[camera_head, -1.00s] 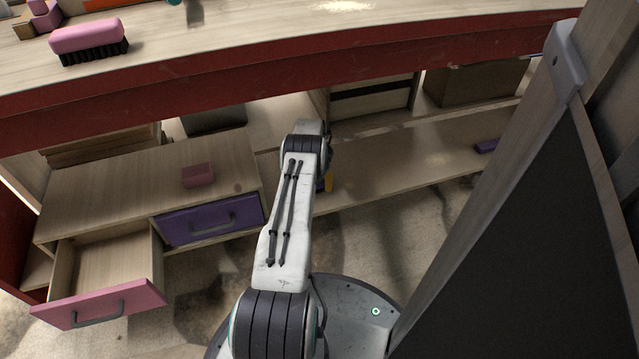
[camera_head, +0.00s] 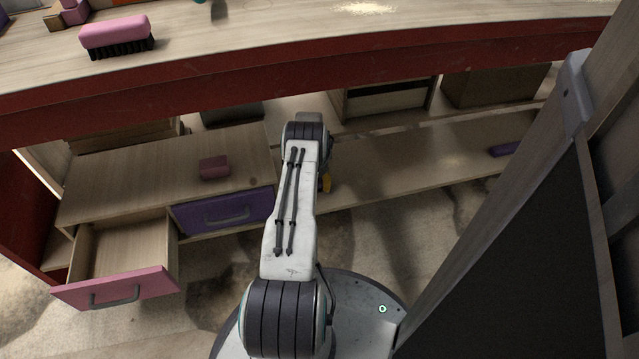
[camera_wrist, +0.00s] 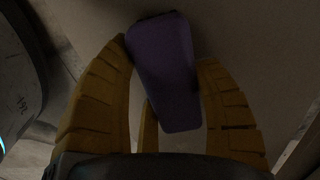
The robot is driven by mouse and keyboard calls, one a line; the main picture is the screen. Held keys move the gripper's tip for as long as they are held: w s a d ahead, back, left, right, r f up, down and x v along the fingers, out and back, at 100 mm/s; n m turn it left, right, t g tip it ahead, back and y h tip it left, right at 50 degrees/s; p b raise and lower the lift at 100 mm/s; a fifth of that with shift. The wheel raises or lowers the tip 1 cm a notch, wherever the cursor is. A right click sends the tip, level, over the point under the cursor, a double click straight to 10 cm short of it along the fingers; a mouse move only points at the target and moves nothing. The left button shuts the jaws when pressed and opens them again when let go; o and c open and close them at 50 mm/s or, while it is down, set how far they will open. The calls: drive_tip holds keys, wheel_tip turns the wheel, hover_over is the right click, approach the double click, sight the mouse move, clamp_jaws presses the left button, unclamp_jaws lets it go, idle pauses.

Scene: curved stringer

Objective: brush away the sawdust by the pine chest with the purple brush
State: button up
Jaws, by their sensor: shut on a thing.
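My gripper (camera_wrist: 165,58) has its yellow fingers shut on a dark purple block-shaped thing, which I take to be the purple brush (camera_wrist: 165,85). No bristles show. In the head view only a bit of yellow finger (camera_head: 326,183) shows beside my arm, and the held thing is hidden. A pale sawdust patch (camera_head: 447,161) lies on the lower shelf, right of my arm.
A pink brush with black bristles (camera_head: 115,33) stands on the bench top (camera_head: 260,45). A pink block (camera_head: 214,167) sits on the drawer chest. A small purple block (camera_head: 504,149) lies on the lower shelf (camera_head: 400,165). A dark slanted panel (camera_head: 520,260) blocks the right side.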

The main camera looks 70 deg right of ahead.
drive_tip(key=shift+w+a, duration=0.3)
drive_tip(key=shift+w, duration=0.2)
